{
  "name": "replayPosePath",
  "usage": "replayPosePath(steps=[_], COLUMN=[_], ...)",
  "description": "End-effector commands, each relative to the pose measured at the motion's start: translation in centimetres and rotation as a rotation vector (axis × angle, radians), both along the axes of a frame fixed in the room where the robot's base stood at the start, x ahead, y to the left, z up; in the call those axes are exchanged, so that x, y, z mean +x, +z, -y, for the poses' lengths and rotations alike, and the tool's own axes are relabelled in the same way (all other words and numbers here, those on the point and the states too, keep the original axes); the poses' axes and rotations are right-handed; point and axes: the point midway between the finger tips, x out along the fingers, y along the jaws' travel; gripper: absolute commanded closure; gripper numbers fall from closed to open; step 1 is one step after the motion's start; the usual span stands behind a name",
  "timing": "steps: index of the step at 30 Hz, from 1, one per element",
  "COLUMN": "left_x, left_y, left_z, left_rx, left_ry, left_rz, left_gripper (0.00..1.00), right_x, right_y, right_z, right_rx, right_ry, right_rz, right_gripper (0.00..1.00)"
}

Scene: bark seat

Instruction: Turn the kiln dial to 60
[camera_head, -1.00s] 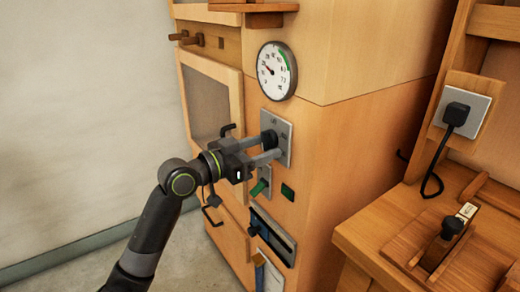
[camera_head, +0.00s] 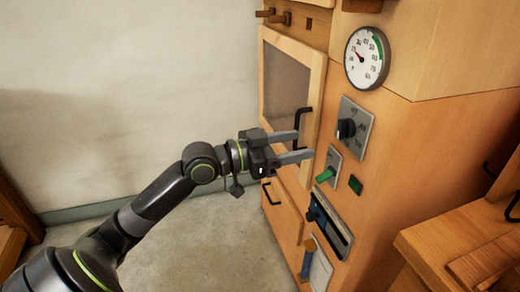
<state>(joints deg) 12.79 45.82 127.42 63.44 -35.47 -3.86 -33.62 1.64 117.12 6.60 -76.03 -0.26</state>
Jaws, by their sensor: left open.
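The kiln (camera_head: 420,150) is a tall wooden cabinet at the right of the head view. Its dial (camera_head: 346,129) is a black knob on a grey metal plate (camera_head: 361,114); the plate's markings are too small to read. A round white gauge (camera_head: 366,58) with a green band and a red needle sits above it; the needle points to the upper left. My left gripper (camera_head: 304,145) is open and empty, its two fingers pointing right, left of the dial and apart from it. My right gripper is out of view.
Below the dial are a green-handled switch (camera_head: 326,174), a small green button (camera_head: 355,184) and a slotted panel with a blue part (camera_head: 330,222). A windowed door (camera_head: 290,88) with a black handle is beside the gripper. A wooden bench (camera_head: 450,240) stands at the lower right.

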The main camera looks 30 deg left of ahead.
Motion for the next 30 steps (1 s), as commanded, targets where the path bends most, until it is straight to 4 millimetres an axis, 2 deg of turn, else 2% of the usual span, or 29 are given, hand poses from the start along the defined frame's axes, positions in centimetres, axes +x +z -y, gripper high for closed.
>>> replayPosePath(steps=[15,22,30], left_x=[-4.4,-5.5,-5.8], left_y=[0.0,0.0,0.1], left_z=[-3.5,-4.3,-4.4], left_rx=[0.005,0.001,-0.002], left_ry=[0.001,-0.001,-0.002], left_rz=[-0.004,-0.001,0.001], left_gripper=[0.45,0.45,0.45], right_x=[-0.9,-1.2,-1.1], right_y=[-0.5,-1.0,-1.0], right_z=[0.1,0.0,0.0], right_rx=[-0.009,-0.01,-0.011], right_ry=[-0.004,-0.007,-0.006], right_rz=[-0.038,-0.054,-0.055], right_gripper=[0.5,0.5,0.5])
